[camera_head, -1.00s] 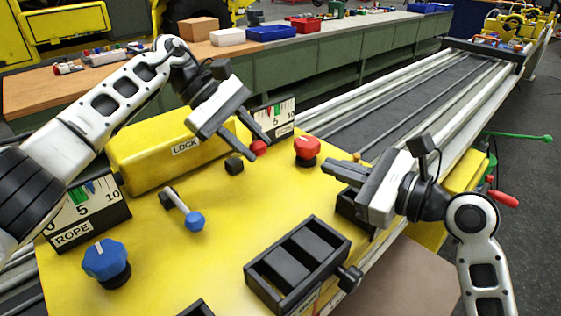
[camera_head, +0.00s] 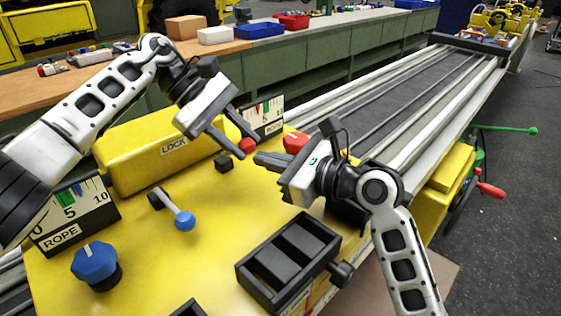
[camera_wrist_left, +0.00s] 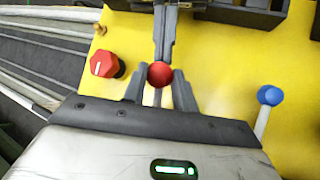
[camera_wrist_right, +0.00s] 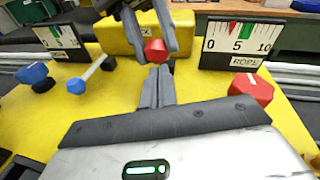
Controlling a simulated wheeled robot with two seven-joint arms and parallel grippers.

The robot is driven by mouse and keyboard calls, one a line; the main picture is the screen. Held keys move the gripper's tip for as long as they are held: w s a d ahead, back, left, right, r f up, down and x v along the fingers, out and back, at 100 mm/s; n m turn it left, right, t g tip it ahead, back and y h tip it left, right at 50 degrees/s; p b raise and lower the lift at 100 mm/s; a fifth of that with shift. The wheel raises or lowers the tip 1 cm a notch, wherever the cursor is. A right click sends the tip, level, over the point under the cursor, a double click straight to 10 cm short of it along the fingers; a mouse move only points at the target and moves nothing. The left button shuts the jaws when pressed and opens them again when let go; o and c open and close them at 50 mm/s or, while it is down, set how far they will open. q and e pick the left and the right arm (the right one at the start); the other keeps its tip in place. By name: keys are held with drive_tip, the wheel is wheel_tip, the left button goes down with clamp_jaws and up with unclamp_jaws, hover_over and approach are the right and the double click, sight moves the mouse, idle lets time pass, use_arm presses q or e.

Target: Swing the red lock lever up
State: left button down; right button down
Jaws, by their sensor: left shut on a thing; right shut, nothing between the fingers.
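The red lock lever shows as a red ball knob (camera_head: 247,146) in front of the yellow LOCK box (camera_head: 150,152). Its stem is mostly hidden. My left gripper (camera_head: 240,145) is shut on the knob from above. In the left wrist view the knob (camera_wrist_left: 160,74) sits between the two fingertips. My right gripper (camera_head: 258,158) is shut and empty, its tips close to the knob on the right. In the right wrist view its joined fingers (camera_wrist_right: 157,70) point at the knob (camera_wrist_right: 155,51); I cannot tell whether they touch.
A red dial knob (camera_head: 294,142) stands just behind my right gripper. A blue-tipped lever (camera_head: 184,220), a blue dial knob (camera_head: 94,262) and a black slotted frame (camera_head: 290,262) stand on the yellow panel (camera_head: 150,285). Two ROPE gauges flank the LOCK box.

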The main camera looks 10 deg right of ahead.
drive_tip(key=shift+w+a+r, duration=0.15)
drive_tip(key=shift+r, duration=0.2)
drive_tip(key=shift+w+a+r, duration=0.1)
drive_tip(key=shift+r, duration=0.25)
use_arm(q)
drive_tip(key=shift+s+d, duration=0.15)
use_arm(e)
drive_tip(key=shift+r, duration=0.15)
use_arm(q)
drive_tip(key=shift+f, duration=0.1)
use_arm(e)
drive_tip(key=shift+a, duration=0.1)
use_arm(q)
drive_tip(key=c, duration=1.1)
unclamp_jaws()
use_arm(e)
drive_tip(key=shift+w, duration=0.1)
